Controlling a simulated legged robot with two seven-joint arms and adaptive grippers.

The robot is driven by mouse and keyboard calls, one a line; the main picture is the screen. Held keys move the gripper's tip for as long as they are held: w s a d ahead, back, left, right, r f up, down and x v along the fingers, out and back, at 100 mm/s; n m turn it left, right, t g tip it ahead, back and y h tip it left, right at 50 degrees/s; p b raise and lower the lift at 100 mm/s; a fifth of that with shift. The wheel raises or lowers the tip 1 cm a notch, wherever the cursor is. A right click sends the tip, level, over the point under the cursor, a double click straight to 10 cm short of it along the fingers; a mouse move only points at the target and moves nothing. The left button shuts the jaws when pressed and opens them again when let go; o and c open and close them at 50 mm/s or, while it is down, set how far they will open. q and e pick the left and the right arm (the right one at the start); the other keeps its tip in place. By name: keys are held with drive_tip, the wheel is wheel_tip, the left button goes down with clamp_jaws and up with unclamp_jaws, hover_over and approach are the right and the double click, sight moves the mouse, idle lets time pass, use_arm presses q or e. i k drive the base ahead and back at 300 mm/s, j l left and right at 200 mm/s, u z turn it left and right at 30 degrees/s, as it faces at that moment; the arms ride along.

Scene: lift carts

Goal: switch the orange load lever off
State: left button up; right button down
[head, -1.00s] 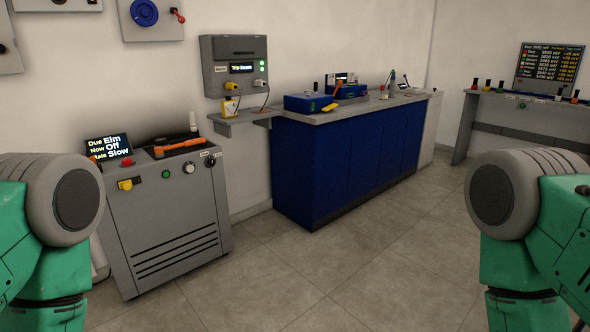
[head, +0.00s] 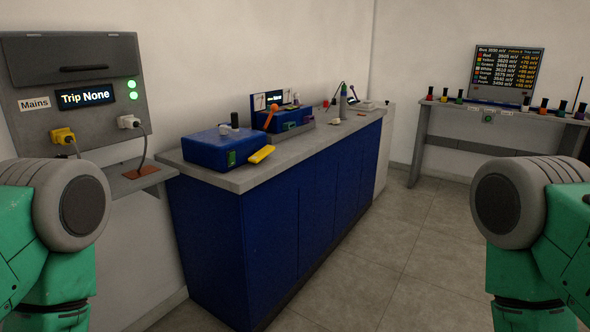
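On the far table (head: 450,129) at the right stands a row of several small black-topped pieces with coloured bases, perhaps levers. One piece with a red or orange base (head: 543,108) is right of the display. They are too small for me to tell which is the orange load lever or how any is set. A dark display (head: 507,75) above them lists colours, including Orange, with mV values. An orange-knobbed stick (head: 271,117) also shows at the blue device on the nearer bench. Only my green and grey arm parts show at both sides; neither gripper is in view.
A long blue bench (head: 275,235) runs from centre left towards the back, with a blue box (head: 215,150) and a yellow piece (head: 261,154) on it. A wall unit (head: 75,85) reads "Trip None". Tiled floor (head: 400,250) lies free right of the bench.

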sight(274, 108)
drive_tip(key=i+l+u, duration=0.2)
drive_tip(key=i, duration=0.4)
drive_tip(key=i+l+u, duration=0.15)
drive_tip(key=i, duration=0.4)
drive_tip(key=i+l+u, duration=0.2)
drive_tip(key=i+l, duration=0.25)
drive_tip(key=i, duration=0.1)
